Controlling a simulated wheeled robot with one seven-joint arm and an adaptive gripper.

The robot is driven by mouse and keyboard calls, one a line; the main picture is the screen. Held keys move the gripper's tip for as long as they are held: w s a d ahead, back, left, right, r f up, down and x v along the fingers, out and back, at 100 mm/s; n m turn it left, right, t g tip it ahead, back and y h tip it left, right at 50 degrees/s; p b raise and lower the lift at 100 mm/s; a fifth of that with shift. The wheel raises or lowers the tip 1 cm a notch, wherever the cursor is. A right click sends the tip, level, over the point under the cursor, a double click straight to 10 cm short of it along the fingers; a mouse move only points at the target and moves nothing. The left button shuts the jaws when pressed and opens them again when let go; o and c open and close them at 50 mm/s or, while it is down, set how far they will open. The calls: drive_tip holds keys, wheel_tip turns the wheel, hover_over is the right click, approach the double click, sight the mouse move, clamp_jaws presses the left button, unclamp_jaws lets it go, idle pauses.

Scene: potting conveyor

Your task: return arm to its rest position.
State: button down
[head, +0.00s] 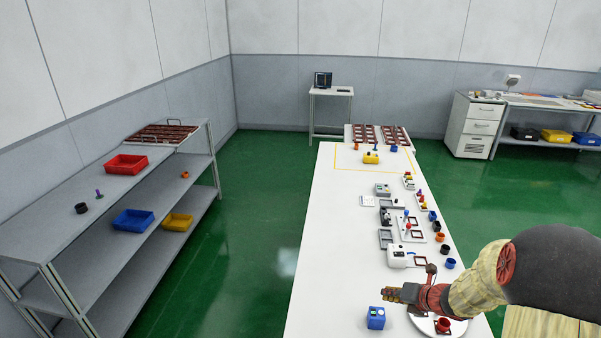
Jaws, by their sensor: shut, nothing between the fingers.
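My arm reaches in from the right edge over the near end of the long white table (325,250). My gripper (389,294) points left, with its fingers shut and nothing seen between them. A blue box with light round spots on top (376,318) stands on the table just below the fingertips in the picture. I cannot tell the height gap between them. A red ring-shaped part (443,325) sits on a round white plate (458,330) below my wrist. My arm hides part of the plate and of the table's right edge.
A white device (398,256) and several small fixtures and coloured cups line the table's right side. A yellow device (371,158) stands at the far end. A grey shelf (60,237) with a red bin (126,164) is at left. Green floor (255,220) between is clear.

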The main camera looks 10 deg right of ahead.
drive_tip(key=n, duration=0.2)
drive_tip(key=shift+s+a+n, duration=0.2)
drive_tip(key=shift+a+n, duration=0.1)
drive_tip(key=shift+a, duration=0.1)
drive_tip(key=s+a+r+n+g+y, duration=0.1)
drive_tip(key=s+a+r+n+g, duration=0.1)
drive_tip(key=s+a+n, duration=0.55)
drive_tip(key=s+a+r+n+g+y, duration=0.1)
drive_tip(key=s+a+r+n+g, duration=0.3)
drive_tip(key=n, duration=0.7)
drive_tip(key=s+a+r+n+t+h+b, duration=0.1)
drive_tip(key=s+a+r+n+h+b, duration=0.1)
drive_tip(key=s+r+n, duration=0.5)
drive_tip(key=s+a+r+n+t+h+b, duration=0.2)
drive_tip(key=s+r+n, duration=0.5)
drive_tip(key=n, duration=0.5)
drive_tip(key=shift+s+a+n+h+b, duration=0.35)
drive_tip(key=shift+s+a+h, duration=0.2)
drive_tip(key=shift+s, duration=0.4)
drive_tip(key=shift+r, duration=0.1)
